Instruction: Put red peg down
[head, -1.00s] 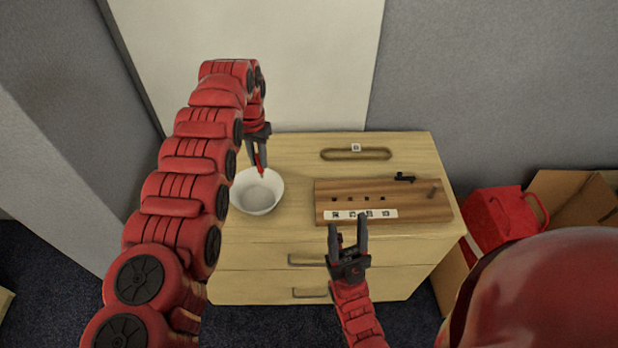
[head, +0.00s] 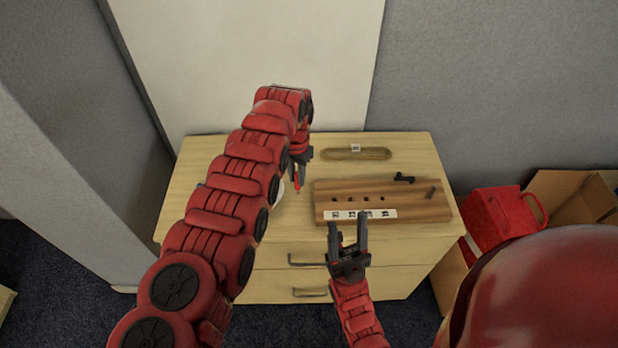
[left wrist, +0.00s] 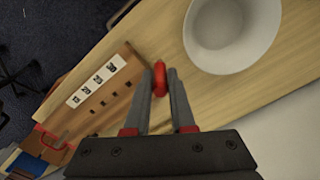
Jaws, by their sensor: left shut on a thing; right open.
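My left gripper (head: 299,182) is shut on a red peg (head: 297,186), just left of the wooden board, above the dresser top. In the left wrist view the red peg (left wrist: 160,78) sits between the fingertips of the left gripper (left wrist: 160,85). The wooden board (head: 410,205) has a row of several dark square holes and a strip of white labels along its front edge. My right gripper (head: 348,235) is open and empty in front of the board. The white bowl (left wrist: 236,60) shows in the left wrist view; my left arm mostly hides it in the head view.
A tan oval tray (head: 357,154) lies behind the board. A red bag (head: 497,220) and a cardboard box (head: 570,205) stand right of the dresser.

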